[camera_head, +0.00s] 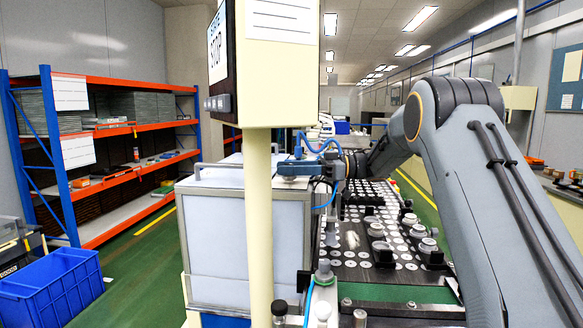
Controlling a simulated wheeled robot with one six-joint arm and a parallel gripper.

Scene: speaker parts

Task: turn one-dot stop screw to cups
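My gripper (332,232) hangs from the end of my arm, over the left side of the dark board and beside the pale box. It is small and partly crowded by blue hoses, so its fingers do not show clearly. Several knob- or screw-like heads stand at the front edge: a grey one (323,271), a black-topped one (280,309), a pale one (323,311) and a metal one (360,317). No dot marks are readable on any of them, so I cannot tell which is the one-dot stop screw. I cannot identify the cups for certain.
The dark board (350,272) carries rows of white discs and several grey round pieces on black blocks (428,246). A cream post (259,225) with a sign panel stands in front of the pale box (232,240). A blue crate (50,288) and orange shelves (112,128) are at left.

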